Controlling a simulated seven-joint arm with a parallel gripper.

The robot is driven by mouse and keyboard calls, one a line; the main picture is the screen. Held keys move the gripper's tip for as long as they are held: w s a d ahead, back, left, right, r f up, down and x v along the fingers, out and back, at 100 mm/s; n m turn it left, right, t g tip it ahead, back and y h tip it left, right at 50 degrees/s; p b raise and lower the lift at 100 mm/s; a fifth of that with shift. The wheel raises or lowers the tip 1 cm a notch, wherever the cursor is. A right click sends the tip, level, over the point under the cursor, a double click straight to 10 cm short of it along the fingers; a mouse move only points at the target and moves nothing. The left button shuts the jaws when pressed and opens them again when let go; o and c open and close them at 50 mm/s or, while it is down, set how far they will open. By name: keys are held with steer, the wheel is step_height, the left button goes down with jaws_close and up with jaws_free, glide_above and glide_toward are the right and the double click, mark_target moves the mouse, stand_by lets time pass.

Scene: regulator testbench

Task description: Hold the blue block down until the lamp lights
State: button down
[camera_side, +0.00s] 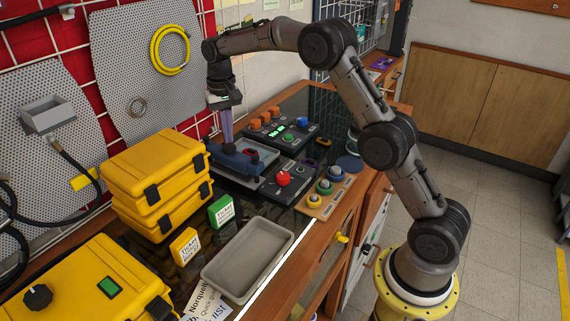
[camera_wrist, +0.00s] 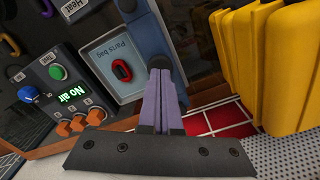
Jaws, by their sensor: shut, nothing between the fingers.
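A dark blue block (camera_side: 228,160) lies at the back of the bench, beside the grey parts-bag tray (camera_side: 262,153). A blue bar along that tray's edge also shows in the wrist view (camera_wrist: 142,28). My gripper (camera_side: 228,141) points down over the blue block, its lavender fingers together with nothing between them. In the wrist view the fingertips (camera_wrist: 160,75) end at a dark round part on the blue piece. I cannot tell whether they touch or press it. I cannot tell which part is the lamp; a green round part (camera_wrist: 58,72) shows above the "No air" display.
A control box (camera_side: 282,131) with orange knobs stands behind the tray. A red knob (camera_side: 283,178) and a board with several knobs (camera_side: 327,189) are in front. Stacked yellow cases (camera_side: 157,180) stand close on the left. An empty grey tray (camera_side: 248,259) lies nearer.

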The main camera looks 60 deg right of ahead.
mark_target(229, 146)
steer(key=shift+f, duration=0.15)
steer(key=shift+f, duration=1.7)
stand_by(2.0)
steer(key=shift+r, duration=4.6)
